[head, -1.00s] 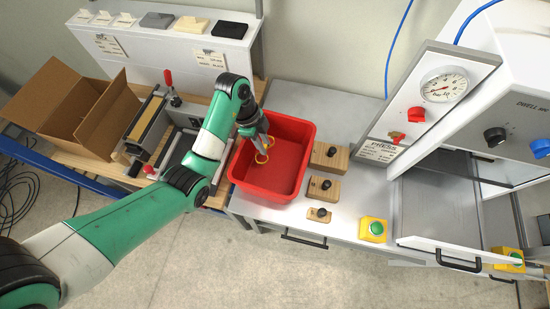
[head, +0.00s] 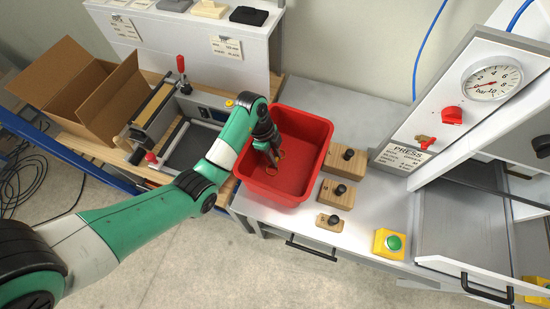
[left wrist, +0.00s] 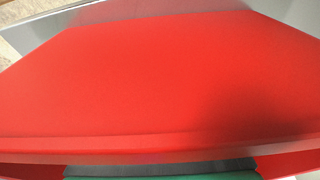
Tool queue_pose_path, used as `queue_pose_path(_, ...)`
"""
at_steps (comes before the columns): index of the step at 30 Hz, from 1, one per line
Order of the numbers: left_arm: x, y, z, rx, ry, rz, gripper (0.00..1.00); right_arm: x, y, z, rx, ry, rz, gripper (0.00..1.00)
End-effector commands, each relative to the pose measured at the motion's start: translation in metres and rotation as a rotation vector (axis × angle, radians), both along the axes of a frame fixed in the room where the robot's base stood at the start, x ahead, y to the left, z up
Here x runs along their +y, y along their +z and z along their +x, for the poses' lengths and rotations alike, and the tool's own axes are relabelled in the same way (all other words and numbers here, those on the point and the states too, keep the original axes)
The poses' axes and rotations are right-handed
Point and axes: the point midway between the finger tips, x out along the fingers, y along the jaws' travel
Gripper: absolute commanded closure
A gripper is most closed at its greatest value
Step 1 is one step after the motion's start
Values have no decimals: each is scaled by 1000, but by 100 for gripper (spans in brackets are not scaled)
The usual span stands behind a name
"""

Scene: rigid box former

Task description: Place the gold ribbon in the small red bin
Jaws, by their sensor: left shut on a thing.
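The red bin (head: 318,128) stands on the light bench, open at the top. My left gripper (head: 273,158) points down inside it, below the rim, and is shut on the gold ribbon (head: 281,153). Only small, shaded loops of the ribbon show beside the fingertips, low in the bin. I cannot tell whether the ribbon touches the bin floor. The left wrist view is filled by the bin's red inside (left wrist: 150,75); the fingertips and ribbon are not visible there. My right gripper is in neither view.
Wooden blocks with black knobs (head: 347,160) stand right of the bin. A green button on a yellow box (head: 389,243) and the press (head: 450,115) are further right. A cardboard box (head: 85,90) and a clamp fixture (head: 180,110) are on the left.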

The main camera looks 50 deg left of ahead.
Motion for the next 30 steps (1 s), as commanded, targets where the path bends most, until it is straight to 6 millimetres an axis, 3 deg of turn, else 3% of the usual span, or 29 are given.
queue_pose_path(9, 0, -4, 0, -1, -1, 1, 100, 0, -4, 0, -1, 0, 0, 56)
queue_pose_path(10, 0, -3, 0, -1, -1, 1, 70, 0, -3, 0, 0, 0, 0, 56)
queue_pose_path(15, 0, -2, 0, -1, -1, 1, 42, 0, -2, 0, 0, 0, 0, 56)
queue_pose_path(24, 0, 1, 0, -1, -1, 1, 42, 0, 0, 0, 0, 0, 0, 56)
queue_pose_path(30, 7, 29, -2, -5, 1, 1, 42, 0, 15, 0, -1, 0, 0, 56)
